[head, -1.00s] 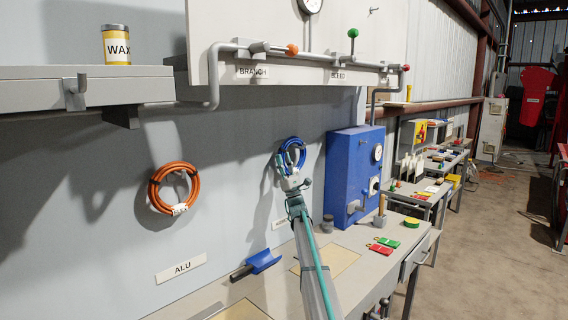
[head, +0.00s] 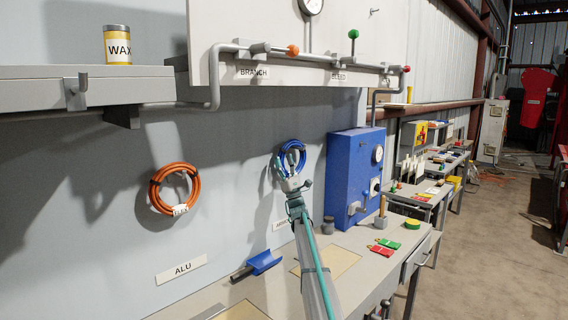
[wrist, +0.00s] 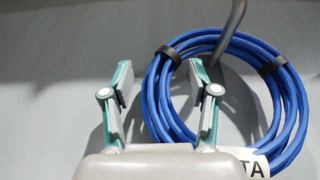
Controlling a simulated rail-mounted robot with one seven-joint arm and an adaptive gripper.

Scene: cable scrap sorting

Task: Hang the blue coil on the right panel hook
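The blue coil (head: 299,150) is up against the grey panel (head: 240,165), on the right-hand side of it. In the wrist view the blue coil (wrist: 291,95) has dark bands and a white tag. The grey hook (wrist: 237,17) crosses the coil's top and runs into its ring; whether it bears the coil's weight I cannot tell. My gripper (wrist: 160,85) is open, its fingers apart on either side of the coil's left strands. The right finger overlaps the ring's inside. In the head view my gripper (head: 290,183) hides the coil's lower part.
An orange coil (head: 155,190) hangs on the panel at left, above an ALU label (head: 181,270). A blue box (head: 345,180) with a gauge stands right of my gripper. A blue scoop (head: 264,262) lies on the bench below. A pipe with valves (head: 290,50) runs above.

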